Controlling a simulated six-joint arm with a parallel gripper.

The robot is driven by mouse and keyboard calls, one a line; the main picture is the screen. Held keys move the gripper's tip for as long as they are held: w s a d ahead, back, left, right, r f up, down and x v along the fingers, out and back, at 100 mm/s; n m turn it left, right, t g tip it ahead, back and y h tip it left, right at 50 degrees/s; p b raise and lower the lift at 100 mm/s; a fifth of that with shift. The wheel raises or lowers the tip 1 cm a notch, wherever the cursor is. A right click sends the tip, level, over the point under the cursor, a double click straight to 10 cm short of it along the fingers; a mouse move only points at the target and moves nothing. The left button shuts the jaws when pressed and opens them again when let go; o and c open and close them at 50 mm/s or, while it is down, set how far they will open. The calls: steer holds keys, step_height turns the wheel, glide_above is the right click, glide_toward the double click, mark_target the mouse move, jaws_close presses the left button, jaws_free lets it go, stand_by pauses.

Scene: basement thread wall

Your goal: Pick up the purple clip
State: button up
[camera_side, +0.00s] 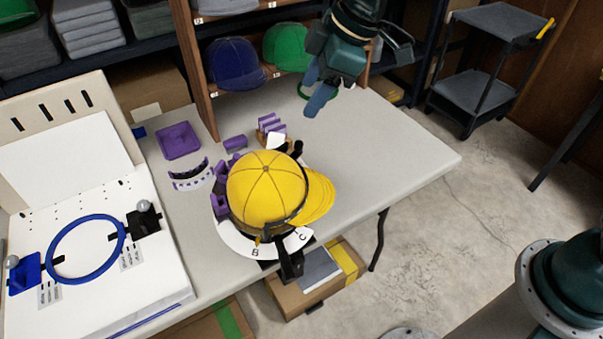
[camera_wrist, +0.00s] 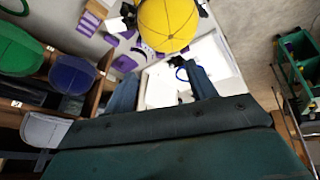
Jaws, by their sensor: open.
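Several purple pieces lie on the grey table, and I cannot tell for certain which one is the clip. A small purple block (camera_side: 235,143) lies left of a stand of upright purple pieces (camera_side: 272,124). More purple pieces (camera_side: 221,176) sit at the left edge of the yellow cap (camera_side: 266,188), partly hidden by it. In the wrist view, purple pieces (camera_wrist: 124,63) show beyond my fingers, beside the cap (camera_wrist: 167,22). My gripper (camera_wrist: 163,87) is open and empty. In the side view it (camera_side: 345,75) hangs above the table's back part, right of the purple pieces.
A square purple tray (camera_side: 179,140) lies at the table's back left. A white board with a blue ring (camera_side: 86,249) stands at the left. A wooden shelf holding a blue cap (camera_side: 235,63) and a green cap (camera_side: 286,46) stands behind. The table's right end (camera_side: 410,150) is clear.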

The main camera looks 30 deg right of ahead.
steer(key=w+a+f+n, duration=0.1)
steer(key=a+f+n, duration=0.1)
steer(key=a+f, duration=0.3)
steer(key=w+a+f+n+g+y, duration=0.1)
steer(key=w+a+f+n, duration=0.1)
steer(key=a+f, duration=0.3)
steer(key=a, duration=0.3)
steer(key=shift+w+f+n, duration=0.15)
steer(key=shift+w+n, duration=0.15)
glide_above(217, 200)
steer(key=s+d, duration=0.1)
steer(key=d, duration=0.2)
steer(key=shift+s+a+f, duration=0.1)
steer(key=shift+f, duration=1.85)
steer(key=shift+s+a+f, duration=0.1)
steer(key=shift+f, duration=1.85)
steer(key=shift+w, duration=0.1)
steer(key=shift+x, duration=2.6)
steer(key=shift+a, duration=0.1)
steer(key=c, duration=1)
